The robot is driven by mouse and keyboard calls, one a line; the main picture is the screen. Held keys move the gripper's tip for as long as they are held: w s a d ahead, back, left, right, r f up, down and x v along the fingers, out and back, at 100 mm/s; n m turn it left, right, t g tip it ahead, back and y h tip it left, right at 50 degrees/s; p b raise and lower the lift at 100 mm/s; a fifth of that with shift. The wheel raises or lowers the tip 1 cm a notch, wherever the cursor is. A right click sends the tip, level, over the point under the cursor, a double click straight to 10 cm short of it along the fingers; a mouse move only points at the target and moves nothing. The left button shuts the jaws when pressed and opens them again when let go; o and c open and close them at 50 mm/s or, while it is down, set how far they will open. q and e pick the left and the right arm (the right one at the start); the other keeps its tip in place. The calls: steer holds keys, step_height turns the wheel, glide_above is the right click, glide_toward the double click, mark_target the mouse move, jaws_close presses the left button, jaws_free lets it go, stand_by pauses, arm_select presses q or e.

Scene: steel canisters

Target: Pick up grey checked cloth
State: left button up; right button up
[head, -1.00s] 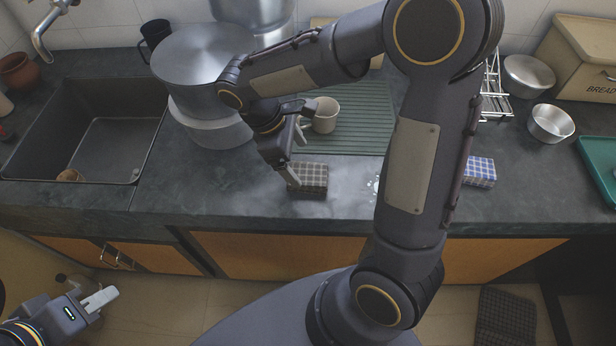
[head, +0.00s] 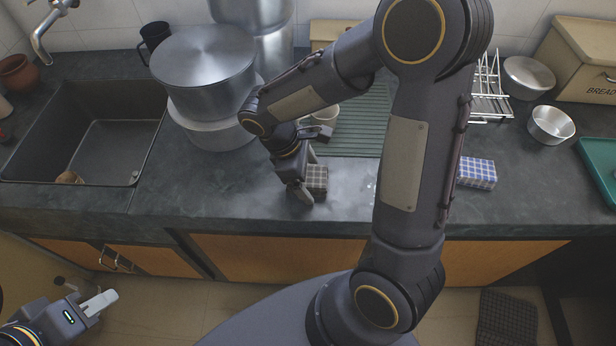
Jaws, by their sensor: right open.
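My left gripper (head: 98,302) is at the lower left, in front of the cabinets and far from the cloth. Whether its fingers are open or shut does not show clearly.
A blue checked cloth (head: 477,173) lies to the right, partly behind my right arm. A beige mug (head: 326,115) stands behind the gripper by the green drainboard (head: 362,128). Large steel canisters (head: 203,62) stand left of it, beside the sink (head: 88,130).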

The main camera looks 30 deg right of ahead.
mark_target(314, 175)
steer(key=shift+f, duration=0.15)
steer(key=shift+c, duration=0.3)
steer(key=c, duration=1)
steer(key=shift+r, duration=0.55)
step_height(314, 175, up, 3)
steer(key=shift+f+p, duration=0.1)
steer(key=shift+p, duration=0.25)
steer(key=s+a+r, duration=0.9)
steer(key=a, duration=0.1)
steer(key=shift+s+r, duration=0.25)
steer(key=shift+s, duration=0.1)
steer(key=shift+a, duration=0.1)
